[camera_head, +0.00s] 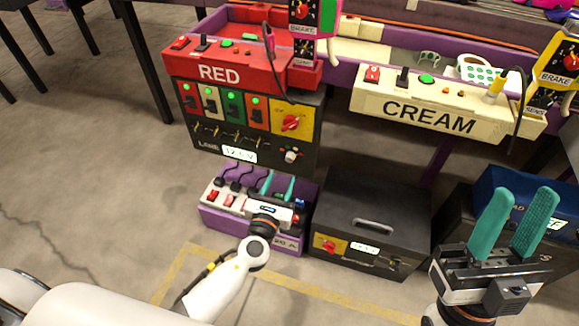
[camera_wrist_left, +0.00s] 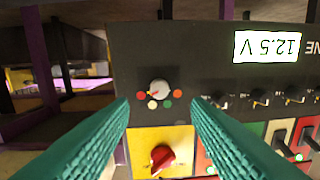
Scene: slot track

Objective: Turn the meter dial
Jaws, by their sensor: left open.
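The silver dial (camera_head: 291,156), which appears to be the meter dial, sits low on the black lane panel (camera_head: 262,150) under the red station. In the left wrist view, which shows the panel upside down, the dial (camera_wrist_left: 159,90) is ringed by small red, orange and pale dots. A reddish mark on it points left. My left gripper (camera_head: 279,180) is open and empty, below the dial in the head view. In the left wrist view its teal fingers (camera_wrist_left: 160,102) flank the dial, apart from it. My right gripper (camera_head: 520,200) is open and empty at the right.
A red knob (camera_wrist_left: 162,158) on a yellow plate is close to the dial. A lit display (camera_wrist_left: 267,46) reads 12.5 V. A purple tray (camera_head: 215,217) with switches lies under my left gripper. A black box (camera_head: 350,200) with a handle stands right of it.

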